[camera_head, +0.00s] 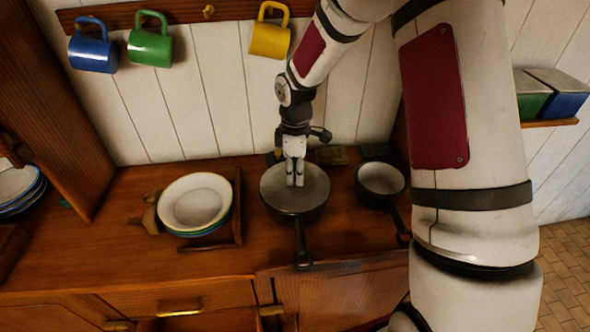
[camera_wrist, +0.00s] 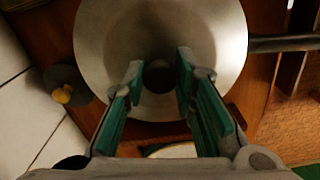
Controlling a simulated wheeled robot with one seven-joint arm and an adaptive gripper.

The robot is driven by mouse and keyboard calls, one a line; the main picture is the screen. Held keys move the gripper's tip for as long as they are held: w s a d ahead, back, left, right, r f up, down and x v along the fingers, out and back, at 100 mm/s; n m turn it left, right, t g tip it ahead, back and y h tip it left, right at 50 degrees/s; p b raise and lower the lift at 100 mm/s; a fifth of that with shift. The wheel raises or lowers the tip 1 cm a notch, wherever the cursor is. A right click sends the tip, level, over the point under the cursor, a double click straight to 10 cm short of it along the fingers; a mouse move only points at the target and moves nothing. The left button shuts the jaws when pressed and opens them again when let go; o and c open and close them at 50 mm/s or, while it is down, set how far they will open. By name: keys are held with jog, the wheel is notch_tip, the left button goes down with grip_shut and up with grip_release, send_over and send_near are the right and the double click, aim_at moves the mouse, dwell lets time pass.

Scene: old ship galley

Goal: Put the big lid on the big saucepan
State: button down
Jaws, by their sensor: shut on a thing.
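The big lid (camera_head: 314,187) is a round grey disc over the big saucepan (camera_head: 301,245), whose dark handle points toward the front edge of the counter. In the head view the lid lines up with the pan's rim; whether it rests fully on the rim or is slightly above I cannot tell. My gripper (camera_head: 295,183) points down at the lid's middle. In the wrist view my gripper (camera_wrist: 158,76) has its fingers on both sides of the dark knob of the lid (camera_wrist: 218,45). The pan's handle (camera_wrist: 285,43) extends right there. The pan's inside is hidden.
A smaller saucepan (camera_head: 380,179) stands close on the right. A stack of plates (camera_head: 195,204) in a wooden rack is on the left. Mugs (camera_head: 151,47) hang above.

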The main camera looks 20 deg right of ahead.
dwell(0.3)
jog(key=c, duration=1.2)
grip_release()
jog(key=shift+c, duration=0.2)
jog(key=shift+r+p, duration=0.95)
jog(key=shift+r, duration=2.5)
jog(key=shift+r, duration=0.25)
jog(key=s+r+m+t+h+b, duration=0.1)
jog(key=s+r+m+t, duration=0.3)
jog(key=s+r+m, duration=1)
jog(key=s+r+t+y, duration=0.1)
jog(key=s+r, duration=0.5)
jog(key=s, duration=0.6)
jog(key=shift+s+r+n+t+b, duration=0.2)
jog(key=shift+s+n+t+b, duration=0.1)
jog(key=shift+s+b, duration=0.05)
